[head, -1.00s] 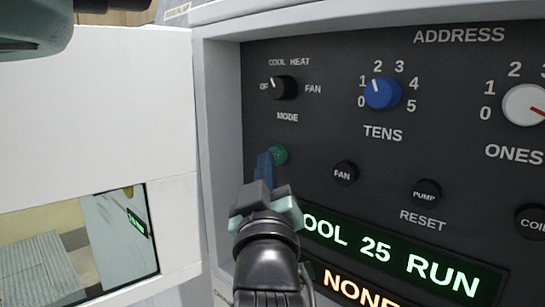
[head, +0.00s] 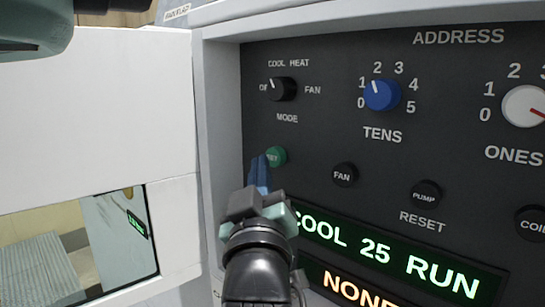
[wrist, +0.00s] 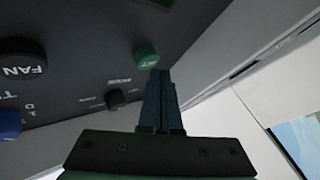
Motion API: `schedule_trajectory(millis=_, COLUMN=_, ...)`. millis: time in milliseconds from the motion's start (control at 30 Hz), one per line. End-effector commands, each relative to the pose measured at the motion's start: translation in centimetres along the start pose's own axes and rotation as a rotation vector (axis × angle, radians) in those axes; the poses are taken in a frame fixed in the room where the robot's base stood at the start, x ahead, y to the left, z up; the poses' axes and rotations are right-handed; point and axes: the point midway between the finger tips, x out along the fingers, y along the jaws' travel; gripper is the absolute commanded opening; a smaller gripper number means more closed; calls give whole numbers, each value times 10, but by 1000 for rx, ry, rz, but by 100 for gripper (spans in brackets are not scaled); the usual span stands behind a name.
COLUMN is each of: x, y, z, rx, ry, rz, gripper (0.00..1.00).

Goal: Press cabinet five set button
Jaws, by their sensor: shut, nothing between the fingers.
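The green SET button (head: 275,156) is on the dark control panel (head: 320,215), below the mode knob. It also shows in the wrist view (wrist: 146,57), just beyond my fingertips. My gripper (head: 259,162) is shut and empty, its blue fingers together just left of the button in the head view. In the wrist view the fingertips (wrist: 158,74) are close to the button's near edge; I cannot tell whether they touch it. The green display (head: 390,255) reads COOL 25 RUN. No cabinet number is readable.
The black mode knob (head: 282,88), blue tens knob (head: 382,95) and white ones knob (head: 524,106) are on the panel. Black FAN (head: 344,174), PUMP (head: 426,193) and COIL (head: 532,222) buttons lie to the right. The grey cabinet frame (head: 212,130) stands close on the left.

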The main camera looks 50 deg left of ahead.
Motion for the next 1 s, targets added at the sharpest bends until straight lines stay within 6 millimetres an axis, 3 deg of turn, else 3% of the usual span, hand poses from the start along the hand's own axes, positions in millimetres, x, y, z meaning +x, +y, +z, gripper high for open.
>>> schedule_trajectory(millis=433, x=-5, y=-4, z=-4, rx=-1, ry=0, rz=-2, gripper=0)
schedule_trajectory(millis=1000, x=-37, y=-27, z=-27, rx=0, ry=1, rz=-1, gripper=0)
